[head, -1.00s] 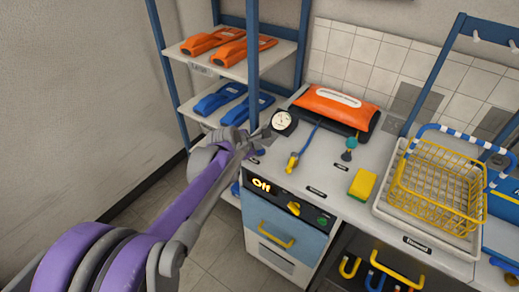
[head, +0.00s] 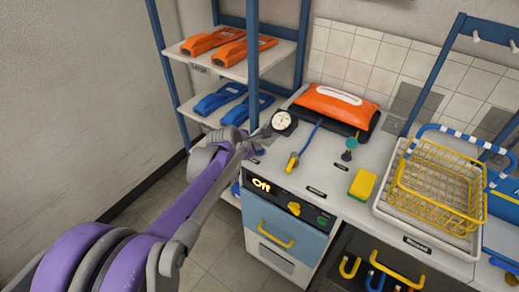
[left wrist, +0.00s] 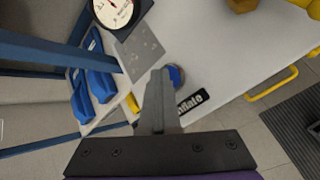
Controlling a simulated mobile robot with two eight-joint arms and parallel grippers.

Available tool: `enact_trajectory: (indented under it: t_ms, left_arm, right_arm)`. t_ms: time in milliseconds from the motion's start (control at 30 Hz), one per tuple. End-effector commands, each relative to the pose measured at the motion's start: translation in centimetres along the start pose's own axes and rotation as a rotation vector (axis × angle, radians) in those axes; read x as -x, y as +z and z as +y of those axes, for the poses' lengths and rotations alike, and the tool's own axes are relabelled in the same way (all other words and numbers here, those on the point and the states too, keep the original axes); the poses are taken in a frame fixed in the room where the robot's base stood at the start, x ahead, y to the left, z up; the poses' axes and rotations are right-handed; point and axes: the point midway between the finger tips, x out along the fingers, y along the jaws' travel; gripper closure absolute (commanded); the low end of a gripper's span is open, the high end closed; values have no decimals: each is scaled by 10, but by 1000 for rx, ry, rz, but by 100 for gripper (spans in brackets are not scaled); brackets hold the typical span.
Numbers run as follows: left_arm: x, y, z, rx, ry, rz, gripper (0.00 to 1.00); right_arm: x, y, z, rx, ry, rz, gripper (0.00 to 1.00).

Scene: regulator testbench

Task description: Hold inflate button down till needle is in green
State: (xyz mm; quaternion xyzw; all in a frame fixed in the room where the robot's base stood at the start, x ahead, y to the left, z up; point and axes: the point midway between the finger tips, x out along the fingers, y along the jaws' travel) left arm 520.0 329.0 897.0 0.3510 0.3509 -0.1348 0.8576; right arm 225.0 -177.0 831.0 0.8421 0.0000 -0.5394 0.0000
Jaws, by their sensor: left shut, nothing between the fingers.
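The round pressure gauge (head: 284,121) stands at the back left of the bench. In the left wrist view the gauge (left wrist: 118,10) is cut off by the top edge, and I cannot tell whether its needle is in a green zone. A blue button (left wrist: 177,76) sits beside the black inflate label (left wrist: 190,101), partly hidden behind my fingers. My left gripper (left wrist: 158,73) is shut and empty, its tips over or beside this button; I cannot tell if they touch it. In the head view my left gripper (head: 264,132) is just left of the gauge. My right gripper is out of view.
A yellow-tipped hose (head: 292,161), a sponge (head: 362,183) and a yellow wire basket (head: 436,190) are on the bench. The front panel display (head: 262,185) reads Off, beside a yellow knob (head: 294,208). A blue shelf post (head: 252,60) rises close by.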

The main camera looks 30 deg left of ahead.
Motion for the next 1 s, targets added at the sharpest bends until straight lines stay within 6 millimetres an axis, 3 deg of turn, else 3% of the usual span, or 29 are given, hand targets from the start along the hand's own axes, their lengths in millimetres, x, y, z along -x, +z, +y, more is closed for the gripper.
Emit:
enact_trajectory:
  t_ms: [1000]
  left_arm:
    - [17, 12, 12, 0, 0, 0, 100]
  right_arm:
    - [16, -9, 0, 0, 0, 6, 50]
